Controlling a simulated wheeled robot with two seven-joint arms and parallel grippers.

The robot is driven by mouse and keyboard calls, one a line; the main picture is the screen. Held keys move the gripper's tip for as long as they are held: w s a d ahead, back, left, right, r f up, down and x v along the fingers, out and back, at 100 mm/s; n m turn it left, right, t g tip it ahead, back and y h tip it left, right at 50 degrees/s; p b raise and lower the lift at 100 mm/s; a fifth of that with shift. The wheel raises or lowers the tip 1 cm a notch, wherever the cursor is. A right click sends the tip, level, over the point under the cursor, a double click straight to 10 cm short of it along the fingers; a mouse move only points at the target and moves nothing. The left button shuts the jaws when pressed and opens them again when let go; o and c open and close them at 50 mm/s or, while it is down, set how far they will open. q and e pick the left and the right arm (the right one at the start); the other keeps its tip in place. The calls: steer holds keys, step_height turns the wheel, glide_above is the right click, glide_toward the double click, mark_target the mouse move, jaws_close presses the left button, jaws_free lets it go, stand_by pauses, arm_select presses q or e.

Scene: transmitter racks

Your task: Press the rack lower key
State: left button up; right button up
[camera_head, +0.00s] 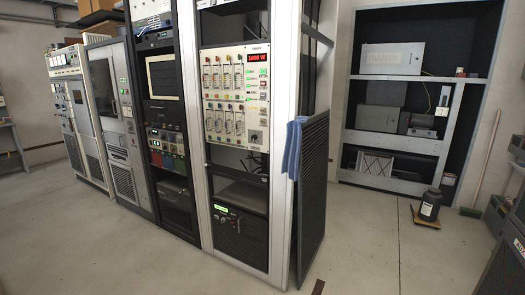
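The nearest rack (284,150) is a tall light-metal frame standing left of centre. Its upper panel (237,95) has several small modules, a red display reading about 1600 W and a dark knob. Low in the same rack is a black unit (240,232) with a small lit green display (221,208) and small controls beside and below it. The individual keys are too small to tell apart. Neither of my grippers is in view.
More racks (110,120) run to the left. A dark mesh panel (313,190) with a blue cloth (292,148) leans at the rack's right side. A dark container (430,205) stands on the floor at right. The floor (365,250) in front is mostly clear.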

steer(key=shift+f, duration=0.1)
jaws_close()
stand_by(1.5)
